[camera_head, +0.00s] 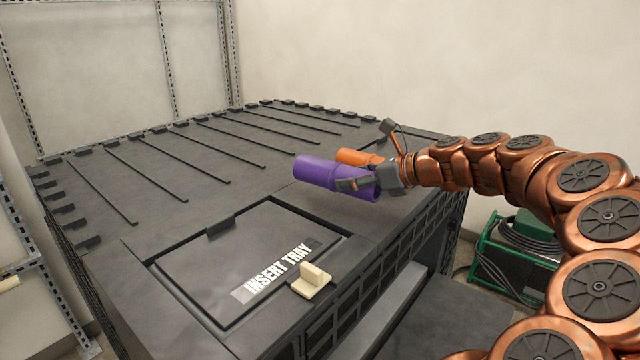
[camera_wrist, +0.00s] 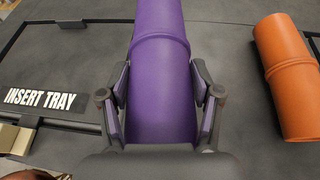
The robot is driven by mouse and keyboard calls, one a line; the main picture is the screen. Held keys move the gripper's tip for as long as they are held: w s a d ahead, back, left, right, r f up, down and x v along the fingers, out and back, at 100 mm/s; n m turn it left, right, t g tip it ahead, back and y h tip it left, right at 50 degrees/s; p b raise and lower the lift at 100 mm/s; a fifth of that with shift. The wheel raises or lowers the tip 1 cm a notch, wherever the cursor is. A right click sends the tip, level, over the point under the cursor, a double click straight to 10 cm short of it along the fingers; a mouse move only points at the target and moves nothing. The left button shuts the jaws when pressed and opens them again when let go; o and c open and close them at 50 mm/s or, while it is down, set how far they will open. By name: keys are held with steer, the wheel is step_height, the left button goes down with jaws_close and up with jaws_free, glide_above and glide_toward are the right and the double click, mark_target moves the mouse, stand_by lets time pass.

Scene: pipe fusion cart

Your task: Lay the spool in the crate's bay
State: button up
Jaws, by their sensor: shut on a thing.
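A purple cylindrical spool (camera_head: 318,172) with a raised band is held by my gripper (camera_head: 362,184) at its near end, over the dark crate top (camera_head: 200,165). In the wrist view my gripper (camera_wrist: 160,95) has a finger on each side of the purple spool (camera_wrist: 160,35). I cannot tell whether the spool touches the surface. An orange cylinder (camera_head: 355,157) of similar shape lies just behind it; it is to the right in the wrist view (camera_wrist: 285,75). A recessed panel marked INSERT TRAY (camera_head: 240,262) is at the front left of the crate top.
A cream handle (camera_head: 312,280) sticks up at the panel's front edge. Thin dark slots (camera_head: 215,147) run across the crate top, with small raised blocks at its edges. A green-framed machine (camera_head: 515,250) stands on the floor at right. Metal shelving posts (camera_head: 225,50) stand behind.

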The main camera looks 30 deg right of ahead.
steer(key=shift+m+t+h, duration=0.3)
steer(key=shift+m+h, duration=0.3)
steer(key=shift+h, duration=0.2)
steer(key=s+b, duration=0.1)
steer(key=s, duration=0.1)
steer(key=s+a, duration=0.1)
steer(key=s, duration=0.1)
steer(key=s+a+b, duration=0.1)
steer(key=shift+s+r+b, duration=0.1)
steer(key=shift+s+b, duration=0.25)
steer(key=shift+s, duration=0.05)
steer(key=w+d+p, duration=0.1)
steer(key=w+d, duration=0.2)
steer(key=w, duration=0.1)
steer(key=w+d+f+p, duration=0.1)
steer(key=w+d, duration=0.2)
steer(key=w, duration=0.1)
steer(key=w+d+p, duration=0.1)
steer(key=w+d, duration=0.2)
steer(key=w, duration=0.1)
steer(key=shift+w+d+f, duration=0.1)
steer(key=shift+w+f, duration=0.1)
steer(key=shift+w, duration=0.1)
steer(key=shift+f+p, duration=0.6)
steer(key=shift+f, duration=1.15)
steer(key=shift+f, duration=0.15)
steer(key=o, duration=1.3)
